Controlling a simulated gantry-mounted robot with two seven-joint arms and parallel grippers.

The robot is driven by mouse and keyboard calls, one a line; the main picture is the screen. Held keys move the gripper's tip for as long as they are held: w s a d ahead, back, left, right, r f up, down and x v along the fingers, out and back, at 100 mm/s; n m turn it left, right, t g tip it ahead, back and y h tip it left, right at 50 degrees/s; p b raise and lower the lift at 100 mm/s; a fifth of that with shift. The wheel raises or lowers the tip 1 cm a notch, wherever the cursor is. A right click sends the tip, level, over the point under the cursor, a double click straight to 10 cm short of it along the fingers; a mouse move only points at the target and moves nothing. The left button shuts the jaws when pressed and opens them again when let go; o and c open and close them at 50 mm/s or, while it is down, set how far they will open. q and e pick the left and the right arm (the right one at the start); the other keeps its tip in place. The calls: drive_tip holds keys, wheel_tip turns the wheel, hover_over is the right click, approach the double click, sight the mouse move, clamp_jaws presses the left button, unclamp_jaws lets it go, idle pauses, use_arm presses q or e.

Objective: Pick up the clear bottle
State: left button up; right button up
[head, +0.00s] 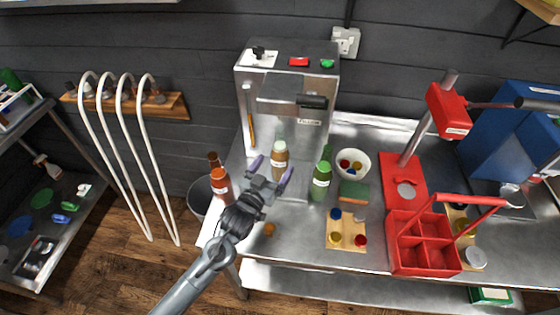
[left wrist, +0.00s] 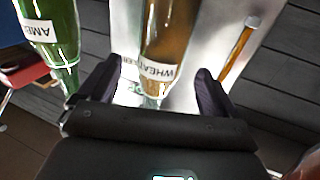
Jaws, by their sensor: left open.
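The clear bottle (head: 280,160), with amber contents and a pale label, stands upright on the steel bench in front of the steel machine. In the left wrist view the clear bottle (left wrist: 168,38) shows between the fingers, its label partly reading "WHEAT". My left gripper (head: 270,174) is open just in front of the bottle, one finger toward each side. The fingers of the left gripper also show in the left wrist view (left wrist: 158,84), with gaps beside the bottle. Its lower part is partly hidden by the gripper in the head view. My right gripper is not in view.
A green bottle (head: 320,182) stands close on the right and an orange-brown bottle (head: 221,186) on the left. A white bowl (head: 353,163), a wooden board with caps (head: 347,229) and a red carrier (head: 424,255) are further right. The steel machine (head: 287,105) stands behind.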

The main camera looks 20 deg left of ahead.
sight(280, 157)
use_arm(q)
drive_tip(key=shift+w+d+f, duration=0.1)
drive_tip(key=shift+w+d, duration=0.05)
drive_tip(key=shift+w, duration=1.15)
drive_tip(key=shift+w+d+f, duration=0.1)
drive_tip(key=shift+w, duration=1.15)
drive_tip(key=c, duration=1.4)
drive_tip(key=shift+r, duration=0.1)
drive_tip(key=shift+c, duration=0.6)
drive_tip(key=shift+r, duration=0.15)
